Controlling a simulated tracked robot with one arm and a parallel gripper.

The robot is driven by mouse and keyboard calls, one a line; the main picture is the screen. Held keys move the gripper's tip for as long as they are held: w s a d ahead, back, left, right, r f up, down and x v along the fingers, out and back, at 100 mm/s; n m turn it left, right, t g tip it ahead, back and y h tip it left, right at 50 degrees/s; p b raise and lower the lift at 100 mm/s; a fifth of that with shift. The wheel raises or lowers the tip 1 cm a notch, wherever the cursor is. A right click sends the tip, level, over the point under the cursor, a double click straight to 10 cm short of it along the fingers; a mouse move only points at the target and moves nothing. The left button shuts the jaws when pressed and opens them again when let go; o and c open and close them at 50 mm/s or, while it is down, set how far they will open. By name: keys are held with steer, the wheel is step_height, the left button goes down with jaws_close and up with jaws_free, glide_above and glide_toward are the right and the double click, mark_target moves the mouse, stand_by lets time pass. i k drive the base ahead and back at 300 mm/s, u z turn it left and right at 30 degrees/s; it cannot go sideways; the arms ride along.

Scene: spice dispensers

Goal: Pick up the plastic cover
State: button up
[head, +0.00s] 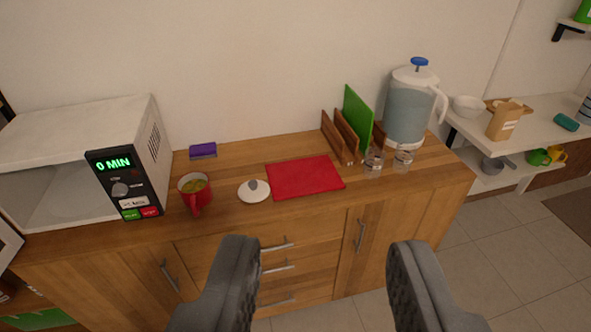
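A small white round cover with a grey knob (254,191) lies on the wooden counter, between a red mug and a red cutting board; it is the only cover-like thing I see, and I cannot tell its material. My gripper (325,275) is in the foreground, with its two dark fingers wide apart and nothing between them. It is in front of the counter, nearer to me than the cover and to the right of it in the picture. The cover is in full view.
The red mug (194,192) stands close left of the cover, and the red board (305,177) lies close right. A microwave (85,165) is at the left. Two glasses (374,161), a wooden rack (338,140) and a pitcher (410,105) stand right. Drawers with handles face me.

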mark_target(253, 191)
steer(key=z, duration=0.15)
steer(key=i, duration=1.35)
steer(key=u, duration=0.2)
